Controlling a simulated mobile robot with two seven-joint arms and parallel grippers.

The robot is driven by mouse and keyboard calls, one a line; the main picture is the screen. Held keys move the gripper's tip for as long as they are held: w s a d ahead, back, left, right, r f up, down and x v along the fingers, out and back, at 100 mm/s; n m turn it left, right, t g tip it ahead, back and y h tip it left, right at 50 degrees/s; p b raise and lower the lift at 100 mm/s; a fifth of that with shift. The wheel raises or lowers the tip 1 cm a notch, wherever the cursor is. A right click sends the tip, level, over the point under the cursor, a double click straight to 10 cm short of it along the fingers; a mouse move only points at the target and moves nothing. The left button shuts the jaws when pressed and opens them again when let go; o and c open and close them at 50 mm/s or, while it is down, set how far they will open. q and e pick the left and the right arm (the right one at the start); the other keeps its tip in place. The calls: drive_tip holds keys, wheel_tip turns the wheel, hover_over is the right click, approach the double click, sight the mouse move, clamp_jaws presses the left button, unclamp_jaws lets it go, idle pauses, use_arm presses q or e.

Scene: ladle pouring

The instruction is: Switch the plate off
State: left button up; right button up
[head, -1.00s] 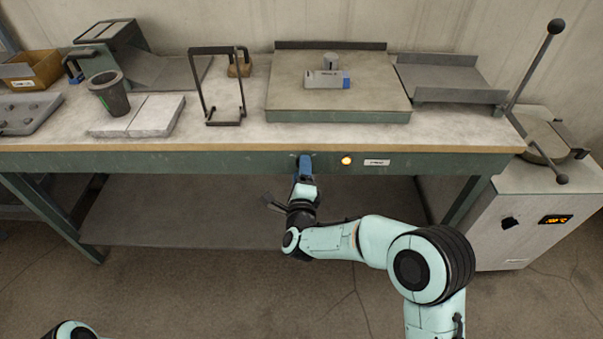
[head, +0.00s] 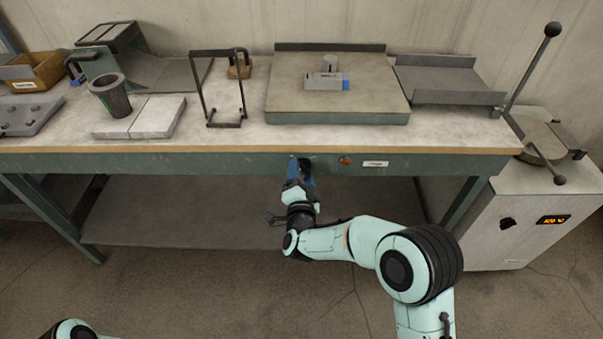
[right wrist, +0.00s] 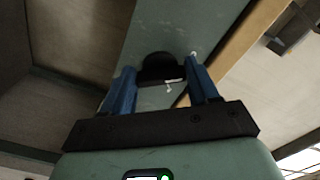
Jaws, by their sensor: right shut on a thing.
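The plate (head: 290,88) is a flat grey-green slab on the bench, with a small grey mould block (head: 318,82) on it. On the bench's green front rail is a dark round knob (right wrist: 158,64). To its right are a small lamp (head: 346,161), now dull and unlit, and a white label (head: 376,164). My right gripper (head: 300,168) is shut on the knob; in the right wrist view its blue fingers stand on either side of it. Part of the knob is hidden by the gripper in the head view. My left gripper is out of view.
A wire stand (head: 222,90), a dark cup (head: 112,98) on pale slabs and a grey tray (head: 448,82) stand on the bench. A furnace cabinet (head: 530,220) with a lit display and a long lever stands at right. The space below the rail is open.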

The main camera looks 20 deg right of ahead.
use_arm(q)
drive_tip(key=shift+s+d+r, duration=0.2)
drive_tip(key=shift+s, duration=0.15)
use_arm(e)
drive_tip(key=shift+n, duration=0.8)
drive_tip(key=o, duration=0.8)
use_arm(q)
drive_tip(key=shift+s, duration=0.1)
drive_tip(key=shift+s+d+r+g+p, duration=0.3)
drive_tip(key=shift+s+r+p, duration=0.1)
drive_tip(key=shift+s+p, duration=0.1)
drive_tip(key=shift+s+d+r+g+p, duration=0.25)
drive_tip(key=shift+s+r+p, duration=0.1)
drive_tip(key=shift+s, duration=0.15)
use_arm(e)
drive_tip(key=v, duration=1.3)
drive_tip(key=shift+s, duration=0.2)
